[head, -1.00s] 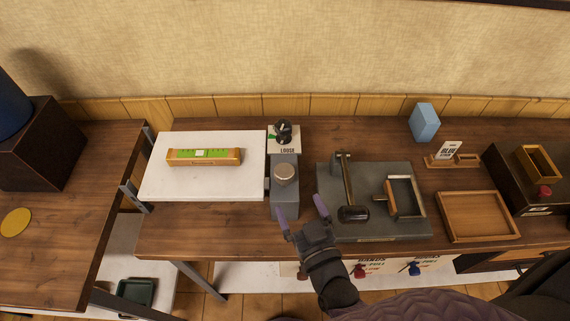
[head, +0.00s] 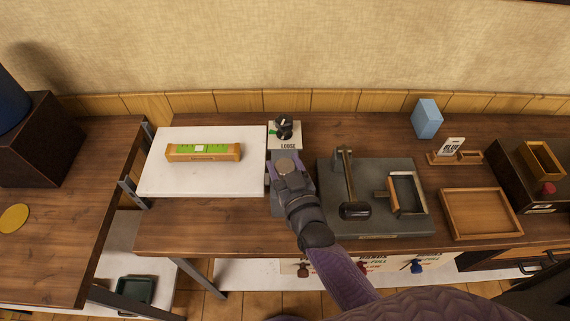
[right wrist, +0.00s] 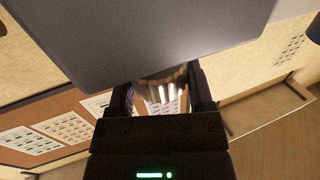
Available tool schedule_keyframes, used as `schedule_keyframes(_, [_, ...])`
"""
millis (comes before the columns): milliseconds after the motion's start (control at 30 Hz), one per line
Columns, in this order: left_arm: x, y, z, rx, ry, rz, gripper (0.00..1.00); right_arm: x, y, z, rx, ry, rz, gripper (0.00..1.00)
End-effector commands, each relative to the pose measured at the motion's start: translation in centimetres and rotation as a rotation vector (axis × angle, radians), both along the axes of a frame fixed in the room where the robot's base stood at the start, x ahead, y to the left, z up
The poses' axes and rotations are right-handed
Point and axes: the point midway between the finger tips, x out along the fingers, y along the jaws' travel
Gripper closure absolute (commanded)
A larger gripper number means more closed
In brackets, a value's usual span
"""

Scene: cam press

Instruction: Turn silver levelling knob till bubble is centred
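A wooden spirit level (head: 203,156) with a green vial (head: 216,148) lies on the plate. A pale patch shows near the vial's middle, but the exact bubble position is too small to tell. My left gripper is not in view.
A black dial (head: 284,127) with a LOOSE label stands behind the knob. A grey press base (head: 377,224) with a lever is close on the right. A wooden tray (head: 481,214) and a blue block (head: 426,118) are farther right.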

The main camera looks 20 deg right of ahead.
Motion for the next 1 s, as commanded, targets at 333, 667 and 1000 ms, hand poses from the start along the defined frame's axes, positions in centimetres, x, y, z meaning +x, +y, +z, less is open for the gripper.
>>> schedule_keyframes(333, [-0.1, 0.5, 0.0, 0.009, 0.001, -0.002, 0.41, 0.0, 0.0, 0.0, -0.001, 0.000, 0.004, 0.95])
schedule_keyframes(667, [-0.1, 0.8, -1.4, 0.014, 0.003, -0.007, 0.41, 0.1, -0.1, -0.1, -0.008, -0.005, 0.283, 0.96])
schedule_keyframes(1000, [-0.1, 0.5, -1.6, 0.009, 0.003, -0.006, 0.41, 0.0, 0.0, 0.0, 0.001, 0.000, 0.351, 0.95])
